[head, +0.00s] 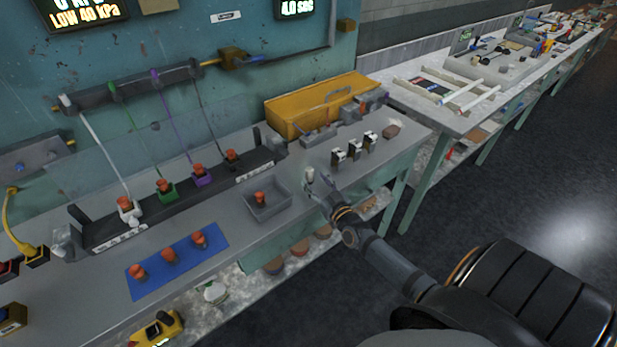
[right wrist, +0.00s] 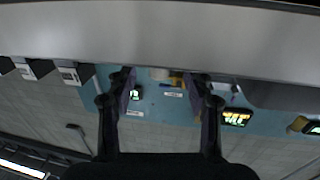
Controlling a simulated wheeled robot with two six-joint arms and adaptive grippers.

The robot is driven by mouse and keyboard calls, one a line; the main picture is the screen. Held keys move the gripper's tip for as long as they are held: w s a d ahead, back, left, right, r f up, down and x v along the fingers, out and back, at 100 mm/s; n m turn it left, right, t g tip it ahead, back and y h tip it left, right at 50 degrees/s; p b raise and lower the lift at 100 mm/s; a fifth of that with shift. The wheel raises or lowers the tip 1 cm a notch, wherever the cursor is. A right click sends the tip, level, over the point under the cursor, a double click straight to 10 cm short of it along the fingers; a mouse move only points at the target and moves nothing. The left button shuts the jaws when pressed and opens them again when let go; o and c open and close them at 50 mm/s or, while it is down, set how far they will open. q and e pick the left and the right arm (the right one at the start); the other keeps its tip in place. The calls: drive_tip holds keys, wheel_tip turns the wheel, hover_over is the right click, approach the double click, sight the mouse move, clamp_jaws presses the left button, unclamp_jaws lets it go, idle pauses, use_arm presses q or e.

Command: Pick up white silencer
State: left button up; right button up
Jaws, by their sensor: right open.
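The white silencer (head: 310,174) looks like a small pale upright piece on the grey bench top, left of the black-and-white pieces. My right gripper (head: 318,187) is open at the bench's front edge, close to the silencer, with its fingers pointing at it. In the right wrist view the open fingers (right wrist: 158,84) stand apart, and a small whitish piece (right wrist: 159,74) shows between them, probably the silencer. Whether a finger touches it I cannot tell. My left gripper is not in view.
Several black-and-white pieces (head: 354,151) stand right of the gripper. A grey tray (head: 280,207) with an orange-topped part is to the left, beyond it a blue mat (head: 215,254) with orange parts. A yellow bin (head: 300,110) stands behind. Bare bench lies around the silencer.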

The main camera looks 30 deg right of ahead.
sight(311, 174)
drive_tip(key=shift+w+r, duration=0.4)
drive_tip(key=shift+w, duration=0.25)
drive_tip(key=w+b, duration=0.1)
drive_tip(key=w, duration=0.1)
drive_tip(key=shift+w+d+f+b, duration=0.1)
drive_tip(key=shift+w+d+b, duration=0.05)
drive_tip(key=shift+w+b, duration=0.2)
drive_tip(key=shift+w, duration=0.55)
drive_tip(key=shift+s, duration=0.2)
drive_tip(key=shift+c, duration=0.4)
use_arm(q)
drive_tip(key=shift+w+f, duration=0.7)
use_arm(e)
drive_tip(key=c, duration=1)
